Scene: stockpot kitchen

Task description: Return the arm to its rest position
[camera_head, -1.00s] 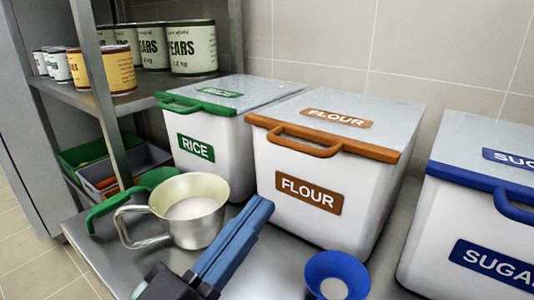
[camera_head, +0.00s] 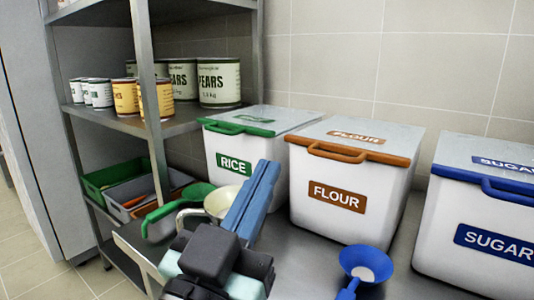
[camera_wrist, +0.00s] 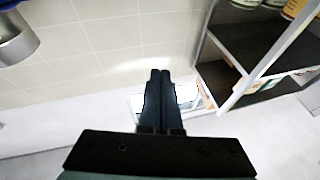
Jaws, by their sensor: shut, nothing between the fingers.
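My gripper (camera_head: 266,168) is shut and empty in the head view. My arm's dark wrist fills the bottom middle of the head view.
Rice (camera_head: 226,148), flour (camera_head: 341,174) and sugar (camera_head: 478,222) bins line the counter. A shelf (camera_head: 127,123) with cans stands left.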

